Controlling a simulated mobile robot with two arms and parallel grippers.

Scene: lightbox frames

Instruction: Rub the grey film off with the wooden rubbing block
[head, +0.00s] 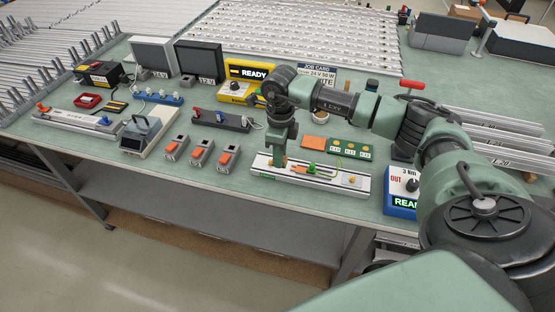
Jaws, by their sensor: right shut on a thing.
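My right gripper (280,163) points down over the left part of a pale lightbox frame rail (335,184) at the front of the bench. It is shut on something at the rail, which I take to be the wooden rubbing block. An orange-brown piece (298,168) shows just right of the fingertips; how it meets them is too small to tell. Green and yellow parts and a thin wire lie along the rail. I cannot make out the grey film; the gripper covers part of the rail's left end. My left gripper is not in view.
Behind the rail lie a flat orange square (314,143) and a green strip with labelled pads (350,149). A blue box (401,190) stands right of it. My right arm crosses the right side.

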